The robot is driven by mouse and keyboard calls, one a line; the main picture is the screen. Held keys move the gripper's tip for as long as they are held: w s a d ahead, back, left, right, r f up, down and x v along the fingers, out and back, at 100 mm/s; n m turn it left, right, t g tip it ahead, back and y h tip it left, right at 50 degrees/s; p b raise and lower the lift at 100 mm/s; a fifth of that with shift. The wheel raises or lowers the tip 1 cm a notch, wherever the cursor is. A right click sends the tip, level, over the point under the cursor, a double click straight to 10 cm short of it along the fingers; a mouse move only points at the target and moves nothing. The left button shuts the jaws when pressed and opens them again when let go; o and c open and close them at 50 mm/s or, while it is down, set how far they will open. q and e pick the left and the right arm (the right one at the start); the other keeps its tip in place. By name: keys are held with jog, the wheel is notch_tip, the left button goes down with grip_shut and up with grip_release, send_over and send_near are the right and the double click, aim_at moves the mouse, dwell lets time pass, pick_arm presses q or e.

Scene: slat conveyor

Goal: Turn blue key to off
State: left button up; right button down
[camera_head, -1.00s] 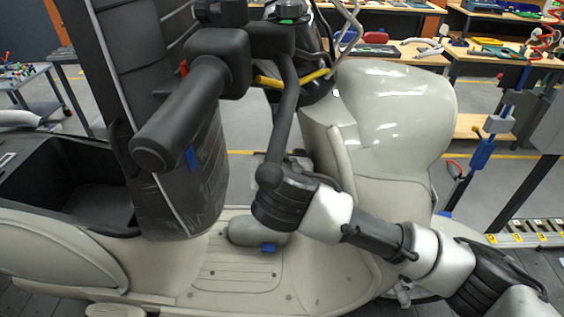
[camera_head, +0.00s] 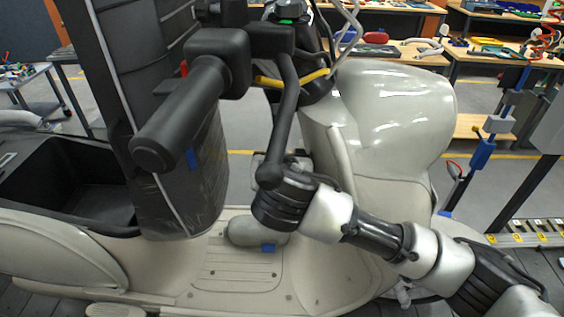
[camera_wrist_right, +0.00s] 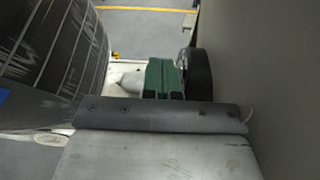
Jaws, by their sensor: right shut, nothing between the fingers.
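A cream scooter (camera_head: 395,125) fills the middle of the head view. I cannot make out a blue key in either current view. My right arm comes in from the right, and its wrist (camera_head: 285,200) is beside the scooter's inner front panel, below the black lever. The fingers are hidden there. In the right wrist view, my right gripper's green fingers (camera_wrist_right: 164,78) are together and hold nothing. A black round part (camera_wrist_right: 197,74) on the panel (camera_wrist_right: 270,80) is just right of the fingertips. I cannot tell whether they touch. My left gripper is not in view.
The black handlebar grip (camera_head: 185,115) and lever (camera_head: 286,125) hang over my right wrist. A dark wrapped upright part (camera_head: 185,200) with a blue patch stands to the left. The cream footboard (camera_head: 235,275) is below. Workbenches stand far behind.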

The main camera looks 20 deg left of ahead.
jog(key=shift+w+f, duration=0.1)
jog(key=shift+f, duration=0.3)
dwell(0.6)
jog(key=shift+f+b, duration=0.3)
jog(key=shift+f, duration=0.35)
dwell(0.9)
jog(key=r+p+v, duration=0.1)
jog(key=p+v, duration=0.5)
jog(key=v, duration=0.2)
jog(key=shift+r, duration=0.25)
dwell(0.7)
